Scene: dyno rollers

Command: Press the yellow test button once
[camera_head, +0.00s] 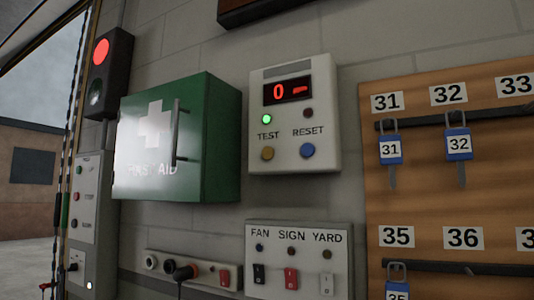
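A white control box (294,115) hangs on the grey block wall near the middle of the view. Its red display (288,89) reads 0 followed by a short bar. The round yellow button (267,153) sits at the lower left of the box, under the label TEST. A blue button (307,151) sits to its right under RESET. A green lamp (266,119) is lit above TEST, and a dark red lamp (308,113) above RESET looks unlit. Neither of my grippers shows in this view.
A green first aid cabinet (222,140) juts out left of the box. A FAN, SIGN, YARD switch panel (298,236) is below. A signal lamp (101,51) glows red at the upper left.

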